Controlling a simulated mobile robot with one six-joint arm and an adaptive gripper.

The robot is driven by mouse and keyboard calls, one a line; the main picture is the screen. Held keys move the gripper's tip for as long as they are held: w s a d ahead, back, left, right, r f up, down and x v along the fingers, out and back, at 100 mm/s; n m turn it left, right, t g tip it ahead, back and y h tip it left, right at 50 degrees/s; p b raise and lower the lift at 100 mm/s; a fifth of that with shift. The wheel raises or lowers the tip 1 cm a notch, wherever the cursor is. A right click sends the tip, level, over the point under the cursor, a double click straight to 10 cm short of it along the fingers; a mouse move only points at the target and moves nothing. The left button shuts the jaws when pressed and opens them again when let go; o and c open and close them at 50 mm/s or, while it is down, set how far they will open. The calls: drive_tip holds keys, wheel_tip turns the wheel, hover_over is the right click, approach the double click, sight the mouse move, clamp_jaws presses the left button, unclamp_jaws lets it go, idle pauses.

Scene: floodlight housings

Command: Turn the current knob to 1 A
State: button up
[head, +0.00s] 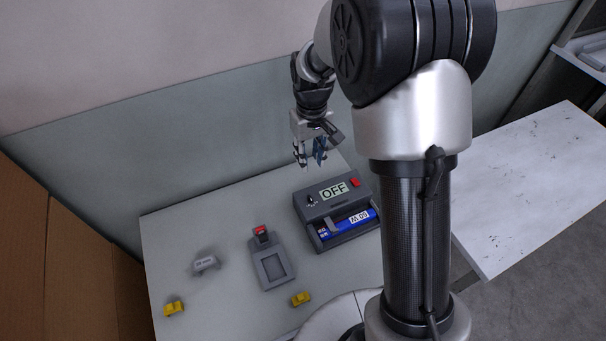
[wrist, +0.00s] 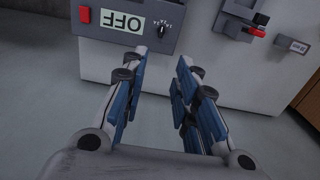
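The dark grey charger unit (head: 308,222) stands on the pale table and bears a display reading OFF (head: 333,191). The small black current knob (head: 311,200) sits left of the display, with tiny marks around it. A red switch (head: 355,183) is at the unit's right end, and a blue battery (head: 364,218) lies in its front bay. In the wrist view the knob (wrist: 163,30) shows upside down beside the display; its marks are too small to read. My gripper (head: 310,160) is open and empty, above and behind the unit. Its fingers (wrist: 162,62) are apart from the knob.
A grey holder (head: 258,272) with a red clip stands left of the unit. A grey labelled block (head: 206,264) and yellow pieces (head: 174,308) (head: 301,298) lie on the table. A brown panel (head: 70,270) borders the left, and a wall stands behind.

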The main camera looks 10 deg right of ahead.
sight(310, 196)
drive_tip(key=f+b, duration=0.2)
drive_tip(key=f, duration=0.6)
drive_tip(key=f+b, duration=0.2)
drive_tip(key=f, duration=0.6)
drive_tip(key=shift+s+f, duration=0.2)
drive_tip(key=shift+f, duration=0.15)
drive_tip(key=shift+c, duration=0.6)
clamp_jaws()
